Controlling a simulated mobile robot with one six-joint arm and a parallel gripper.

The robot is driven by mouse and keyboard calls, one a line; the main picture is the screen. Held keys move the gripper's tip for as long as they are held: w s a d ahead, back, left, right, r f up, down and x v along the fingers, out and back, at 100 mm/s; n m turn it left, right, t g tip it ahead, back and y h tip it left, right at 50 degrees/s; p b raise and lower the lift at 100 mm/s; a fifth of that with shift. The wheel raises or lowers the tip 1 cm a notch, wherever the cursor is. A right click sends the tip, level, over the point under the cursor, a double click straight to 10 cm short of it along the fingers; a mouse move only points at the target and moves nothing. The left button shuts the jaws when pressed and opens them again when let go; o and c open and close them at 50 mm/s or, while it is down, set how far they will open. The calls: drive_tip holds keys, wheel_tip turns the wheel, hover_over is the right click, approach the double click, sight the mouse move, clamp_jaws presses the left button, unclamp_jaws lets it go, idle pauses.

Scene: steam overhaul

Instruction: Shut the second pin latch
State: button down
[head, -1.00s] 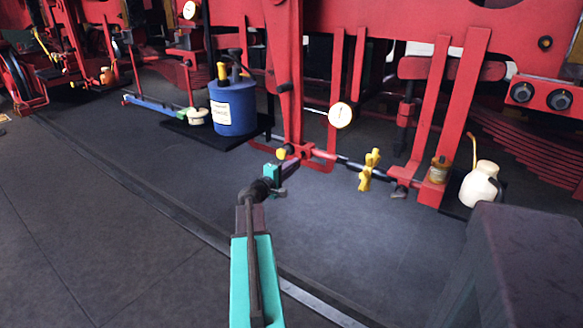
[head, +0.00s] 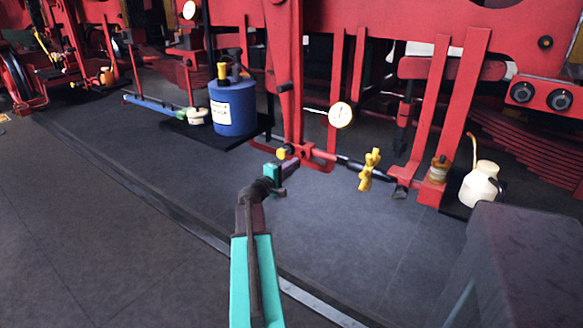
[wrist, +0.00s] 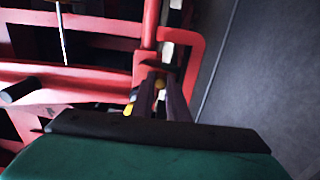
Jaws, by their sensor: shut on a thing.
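A red bracket (head: 307,153) at the foot of a red upright carries a yellow knob (head: 283,152) on its left side. My gripper (head: 294,163) is at this bracket, just right of and below that knob. Another yellow piece (wrist: 128,110) shows left of the fingers. The latch's pin and its seat are mostly hidden, so I cannot tell how far in it is.
A dark rod with a yellow winged handle (head: 370,170) runs right from the bracket. A round gauge (head: 341,115) hangs above it. A blue drum (head: 233,106) stands left, a white jug (head: 480,184) right. The grey floor (head: 330,235) in front is clear.

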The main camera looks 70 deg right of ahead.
drive_tip(key=shift+s+d+r, duration=0.1)
drive_tip(key=shift+d+r, duration=0.15)
drive_tip(key=shift+r, duration=0.05)
